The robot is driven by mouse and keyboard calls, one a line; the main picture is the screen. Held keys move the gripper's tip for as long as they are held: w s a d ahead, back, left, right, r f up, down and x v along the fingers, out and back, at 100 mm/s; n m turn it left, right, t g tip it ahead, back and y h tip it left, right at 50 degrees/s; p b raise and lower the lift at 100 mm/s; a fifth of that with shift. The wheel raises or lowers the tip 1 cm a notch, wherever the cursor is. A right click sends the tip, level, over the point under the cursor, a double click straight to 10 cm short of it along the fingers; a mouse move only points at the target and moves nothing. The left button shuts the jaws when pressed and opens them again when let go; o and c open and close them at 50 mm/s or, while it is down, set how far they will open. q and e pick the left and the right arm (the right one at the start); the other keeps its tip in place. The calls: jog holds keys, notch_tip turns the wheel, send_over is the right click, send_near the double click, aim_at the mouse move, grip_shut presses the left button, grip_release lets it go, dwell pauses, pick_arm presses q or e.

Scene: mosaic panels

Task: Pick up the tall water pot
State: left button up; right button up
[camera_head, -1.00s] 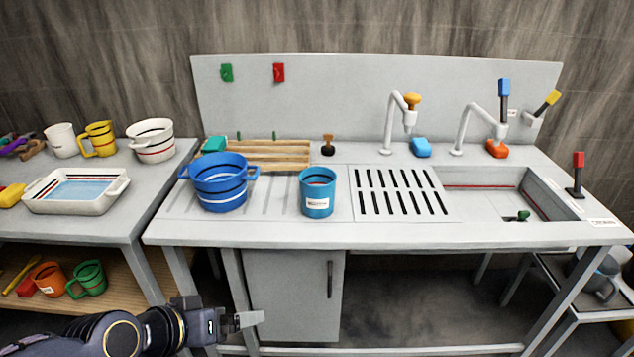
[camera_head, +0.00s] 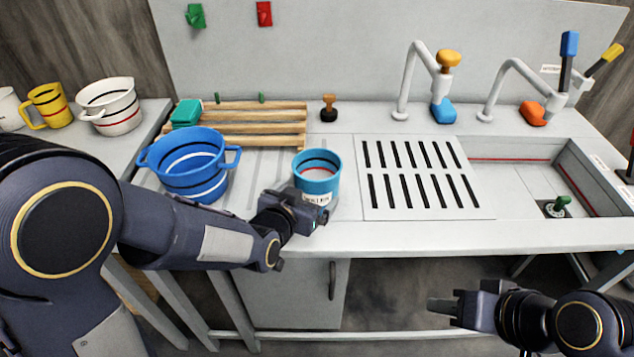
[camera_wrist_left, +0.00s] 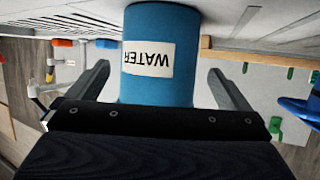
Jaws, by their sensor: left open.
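The tall water pot (camera_head: 318,168) is a teal-blue cylinder with dark and red bands inside and a white label. It stands upright on the counter (camera_head: 350,236), left of the slotted drain. In the left wrist view the pot (camera_wrist_left: 160,20), labelled WATER and seen inverted, lies between the two open fingers (camera_wrist_left: 158,72), with a gap on each side. My right gripper (camera_head: 440,304) is in front of the counter, low at the right; its finger gap is unclear.
A wider blue pot with handles (camera_head: 190,180) stands left of the water pot, near my left arm. A wooden rack (camera_head: 250,125) and a black stamp-like item (camera_head: 329,110) are behind. The slotted drain (camera_head: 420,175) and sink (camera_head: 570,165) lie to the right.

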pick_arm(q)
jog(key=x, duration=0.5)
jog(key=shift+w+d+p, duration=0.1)
jog(key=shift+p, duration=0.25)
jog(key=shift+c, duration=0.4)
jog(key=c, duration=1)
